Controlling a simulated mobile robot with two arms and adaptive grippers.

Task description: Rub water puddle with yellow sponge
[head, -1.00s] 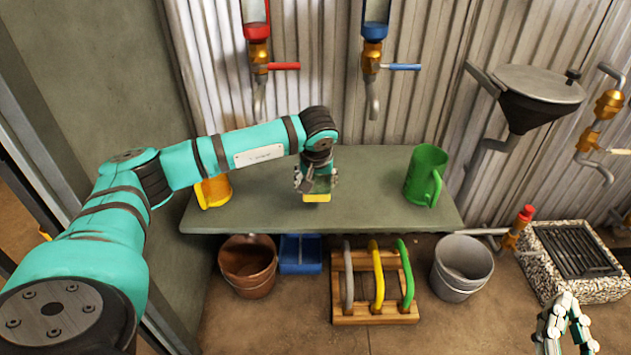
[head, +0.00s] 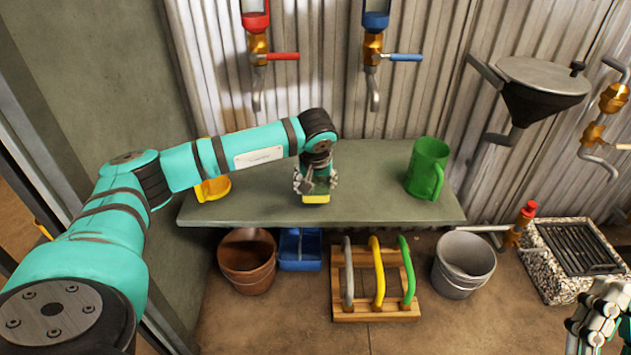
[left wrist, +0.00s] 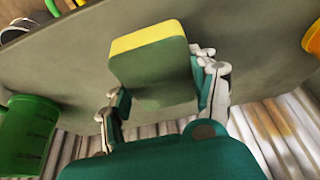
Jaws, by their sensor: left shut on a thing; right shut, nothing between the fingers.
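The sponge, green with a yellow layer, shows in the head view (head: 317,198) and in the left wrist view (left wrist: 152,62). My left gripper (head: 316,185) is shut on it and points down at the front part of the grey-green shelf (head: 250,213). The sponge is at or just above the shelf top; I cannot tell if it touches. I cannot make out a water puddle; the sponge and gripper hide part of the surface. My right gripper (head: 598,325) is shut and empty at the bottom right, partly cut off by the frame edge.
A yellow mug (head: 213,187), partly behind my left arm, and a green mug (head: 427,168) stand on the shelf. Red-handled (head: 283,56) and blue-handled (head: 404,57) taps hang above. Below are a brown bucket (head: 247,262), blue bin (head: 300,250), hose rack (head: 375,308) and grey bucket (head: 463,265).

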